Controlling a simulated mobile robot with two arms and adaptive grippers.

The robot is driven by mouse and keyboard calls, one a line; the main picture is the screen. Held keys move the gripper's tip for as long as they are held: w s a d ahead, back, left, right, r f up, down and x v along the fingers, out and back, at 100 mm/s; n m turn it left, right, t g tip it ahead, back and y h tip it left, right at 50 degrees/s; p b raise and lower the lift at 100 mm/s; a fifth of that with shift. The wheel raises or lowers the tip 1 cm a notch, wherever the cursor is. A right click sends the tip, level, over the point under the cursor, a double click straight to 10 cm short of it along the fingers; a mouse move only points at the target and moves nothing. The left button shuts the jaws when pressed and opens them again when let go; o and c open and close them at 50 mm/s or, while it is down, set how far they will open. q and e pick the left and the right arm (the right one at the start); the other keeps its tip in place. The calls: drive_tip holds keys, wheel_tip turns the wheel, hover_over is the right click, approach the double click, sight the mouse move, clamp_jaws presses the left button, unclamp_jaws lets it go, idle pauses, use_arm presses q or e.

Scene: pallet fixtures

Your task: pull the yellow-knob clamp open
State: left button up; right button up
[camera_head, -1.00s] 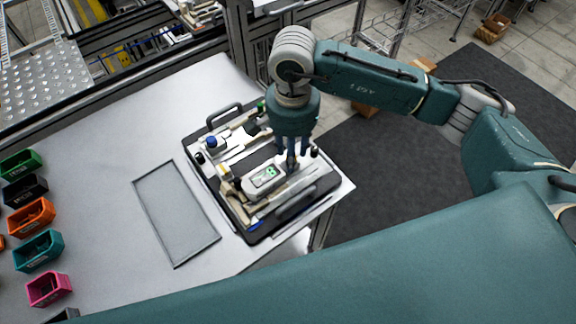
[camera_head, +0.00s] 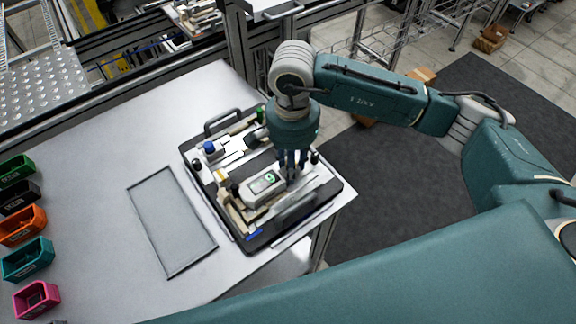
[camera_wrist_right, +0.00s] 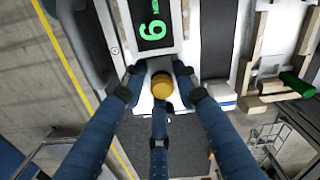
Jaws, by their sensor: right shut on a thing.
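The yellow knob (camera_wrist_right: 162,86) of the clamp sits between the fingers of my right gripper (camera_wrist_right: 160,82) in the wrist view. The gripper is shut on it, with fingers on both sides and one below. In the head view my right gripper (camera_head: 292,166) reaches down at the right part of the pallet fixture (camera_head: 262,247), and the knob is hidden behind it. Beside the knob is a white housing with a dark display and a green digit (camera_head: 269,179); it also shows in the wrist view (camera_wrist_right: 152,22). The clamp's arm is not clear. My left gripper is not in view.
The fixture lies on a light table (camera_head: 110,125) near its right edge. A flat grey frame (camera_head: 172,222) lies left of it. Several coloured bins (camera_head: 28,258) line the left side. A blue-topped part (camera_head: 210,149) and other dark knobs stand on the fixture.

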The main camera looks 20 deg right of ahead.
drive_tip(key=shift+w+d, duration=0.1)
drive_tip(key=shift+w, duration=0.1)
drive_tip(key=shift+w+d+b, duration=0.2)
drive_tip(key=shift+d+b, duration=0.05)
drive_tip(key=shift+b, duration=0.1)
drive_tip(key=shift+w+d+b, duration=0.3)
drive_tip(key=shift+d+b, duration=0.3)
drive_tip(key=shift+d, duration=0.35)
drive_tip(key=o, duration=0.8)
drive_tip(key=shift+a+r, duration=0.1)
drive_tip(key=shift+c, duration=0.2)
drive_tip(key=shift+a, duration=0.1)
drive_tip(key=shift+s, duration=0.15)
wheel_tip(320, 180, up, 8)
drive_tip(key=p, duration=0.3)
